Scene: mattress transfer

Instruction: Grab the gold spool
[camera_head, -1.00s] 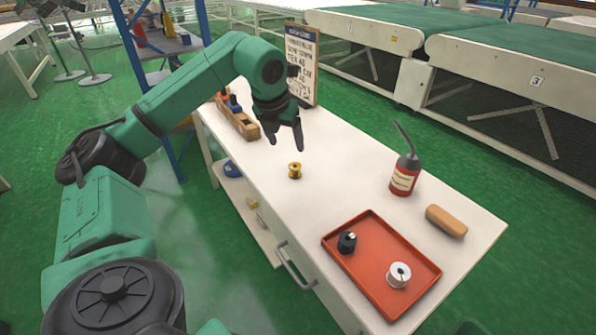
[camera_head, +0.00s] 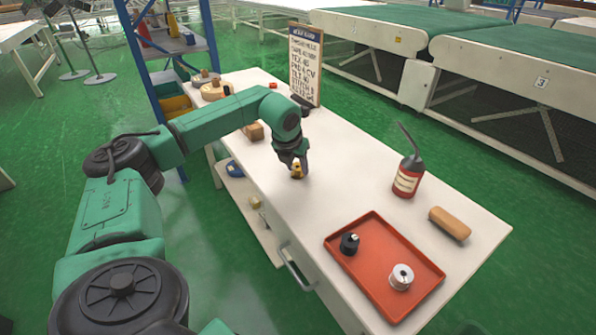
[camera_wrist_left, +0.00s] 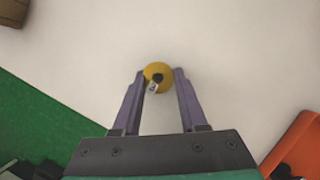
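The gold spool (camera_head: 297,169) stands on the white table near its left edge, partly hidden by my left gripper. My left gripper (camera_head: 298,171) points down at it. In the left wrist view, the gold spool (camera_wrist_left: 158,76) fills the space between the two fingertips (camera_wrist_left: 160,80), and the fingers appear shut on it. My right gripper is not in view.
An orange-red tray (camera_head: 372,224) with a black spool (camera_head: 349,243) and a white spool (camera_head: 401,277) is at the near end. A sign board (camera_head: 304,65) and wooden pieces are at the back.

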